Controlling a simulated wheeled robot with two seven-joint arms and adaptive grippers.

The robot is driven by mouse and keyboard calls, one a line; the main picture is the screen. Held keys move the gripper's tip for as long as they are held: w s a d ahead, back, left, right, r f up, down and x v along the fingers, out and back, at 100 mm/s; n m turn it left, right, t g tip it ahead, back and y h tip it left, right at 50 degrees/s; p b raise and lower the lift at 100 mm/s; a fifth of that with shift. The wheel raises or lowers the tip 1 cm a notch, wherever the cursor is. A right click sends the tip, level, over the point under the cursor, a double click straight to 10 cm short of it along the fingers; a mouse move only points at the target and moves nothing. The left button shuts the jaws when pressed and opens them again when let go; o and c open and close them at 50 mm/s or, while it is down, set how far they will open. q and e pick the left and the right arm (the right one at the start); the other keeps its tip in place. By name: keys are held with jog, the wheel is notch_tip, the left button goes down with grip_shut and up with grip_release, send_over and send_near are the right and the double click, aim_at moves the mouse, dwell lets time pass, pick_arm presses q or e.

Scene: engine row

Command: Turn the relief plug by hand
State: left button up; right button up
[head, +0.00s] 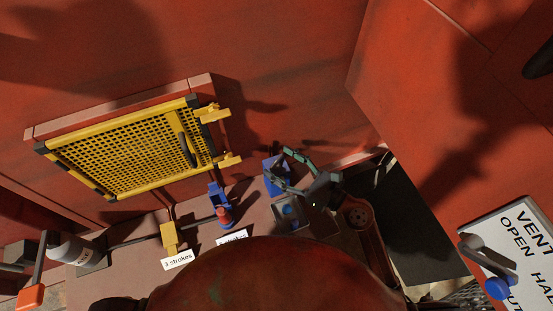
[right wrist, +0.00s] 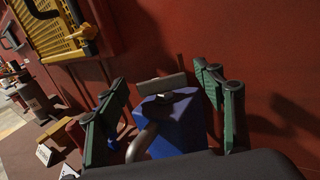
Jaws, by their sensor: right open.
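A blue block (right wrist: 178,128) with a grey T-shaped bar (right wrist: 161,85) on top, which looks like the relief plug, stands in front of my right gripper. A bent grey pipe (right wrist: 141,143) runs beside the block. My right gripper (right wrist: 163,92) is open, its green fingers on either side of the block and bar with gaps visible. My left gripper is not in view.
A yellow mesh guard (head: 130,160) is on the red wall to the left. A blue and red fitting (head: 220,205), a yellow block (head: 169,238) and a "3 strokes" card (head: 177,260) are on the ledge. A vent sign (head: 520,245) stands at right.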

jog(key=shift+x, duration=0.95)
jog(key=shift+c, duration=0.3)
jog(key=c, duration=1.1)
